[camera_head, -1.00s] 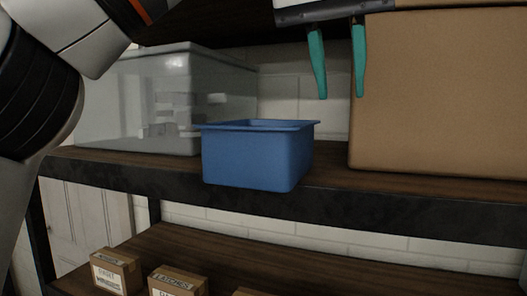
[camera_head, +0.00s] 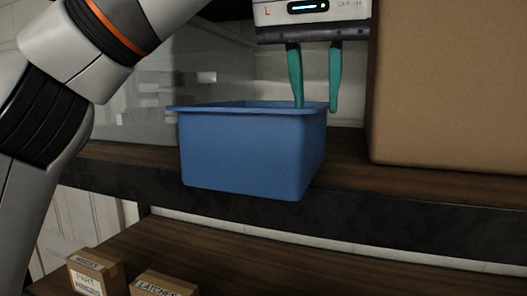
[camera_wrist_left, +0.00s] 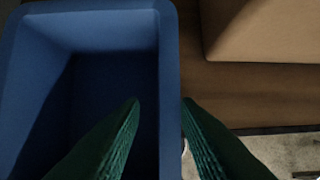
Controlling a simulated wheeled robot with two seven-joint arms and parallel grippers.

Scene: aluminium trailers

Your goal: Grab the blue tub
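The blue tub (camera_head: 245,155) is an open, empty-looking rectangular bin near the front edge of the dark wooden shelf. In the left wrist view, the tub (camera_wrist_left: 168,60) fills the left side. One fingertip of the left gripper (camera_wrist_left: 161,101) is over the tub's inside and the other is just outside its right wall. The tips are about at rim height; I cannot tell whether they touch it. My right gripper is out of view.
A large brown box (camera_head: 450,90) stands on the shelf close to the right of my left gripper. A translucent grey bin (camera_head: 140,110) stands behind the tub at left. Small labelled cartons (camera_head: 97,273) sit on the lower shelf.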

